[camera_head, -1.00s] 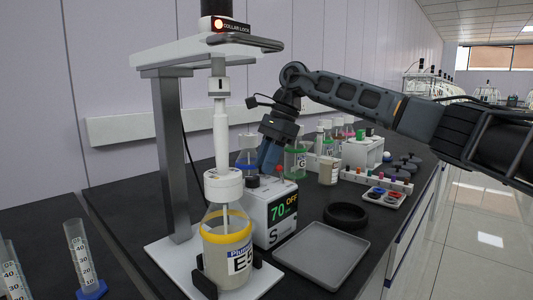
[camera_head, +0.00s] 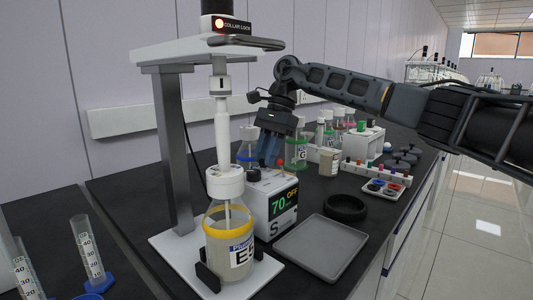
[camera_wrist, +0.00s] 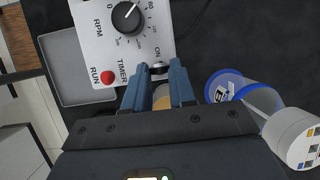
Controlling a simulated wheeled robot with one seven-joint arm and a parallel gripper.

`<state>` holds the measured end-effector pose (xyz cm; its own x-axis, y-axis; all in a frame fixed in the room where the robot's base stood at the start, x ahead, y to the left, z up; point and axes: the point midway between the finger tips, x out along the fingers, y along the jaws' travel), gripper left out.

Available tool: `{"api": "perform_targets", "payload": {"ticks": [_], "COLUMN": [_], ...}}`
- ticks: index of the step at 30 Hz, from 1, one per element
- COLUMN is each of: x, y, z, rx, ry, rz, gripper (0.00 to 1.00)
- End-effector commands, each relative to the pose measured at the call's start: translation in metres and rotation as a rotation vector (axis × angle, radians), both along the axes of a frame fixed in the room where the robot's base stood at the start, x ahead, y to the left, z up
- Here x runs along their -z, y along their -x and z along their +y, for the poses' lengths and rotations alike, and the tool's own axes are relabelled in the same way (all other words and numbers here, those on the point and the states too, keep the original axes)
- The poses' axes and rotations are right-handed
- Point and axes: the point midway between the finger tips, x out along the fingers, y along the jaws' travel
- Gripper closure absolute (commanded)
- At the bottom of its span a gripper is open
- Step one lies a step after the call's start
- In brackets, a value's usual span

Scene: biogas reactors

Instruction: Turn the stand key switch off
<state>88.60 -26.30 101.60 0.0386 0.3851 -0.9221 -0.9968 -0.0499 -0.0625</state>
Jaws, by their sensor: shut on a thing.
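The white control box (camera_head: 284,228) stands at the base of the stirrer stand (camera_head: 176,150); its display reads 70 and OFF. In the wrist view its top panel (camera_wrist: 92,45) shows a black speed dial (camera_wrist: 127,16), a red RUN button (camera_wrist: 107,78) and ON and TIMER labels. The key switch (camera_wrist: 159,69) sits beside the ON label, at the panel's near edge. My gripper (camera_wrist: 160,73) has its blue fingertips around it, shut on it. In the head view my gripper (camera_head: 268,160) points down at the box's back, and its fingers hide the switch.
A yellow-collared bottle (camera_head: 228,252) stands under the stirrer, left of the box. A grey tray (camera_head: 320,246) and black ring (camera_head: 345,208) are in front.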

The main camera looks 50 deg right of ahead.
Motion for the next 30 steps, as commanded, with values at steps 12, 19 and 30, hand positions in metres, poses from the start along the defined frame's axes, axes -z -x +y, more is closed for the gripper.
{"api": "perform_targets", "payload": {"ticks": [12,19,30], "x": [0.0,-0.001,-0.048], "y": [0.0,0.0,0.002], "z": [0.0,0.0,-0.02], "rx": [0.0,0.0,0.002], "ry": [0.0,0.0,0.001], "rz": [-0.001,-0.001,-0.002], "gripper": [0.5,0.5,0.5]}}
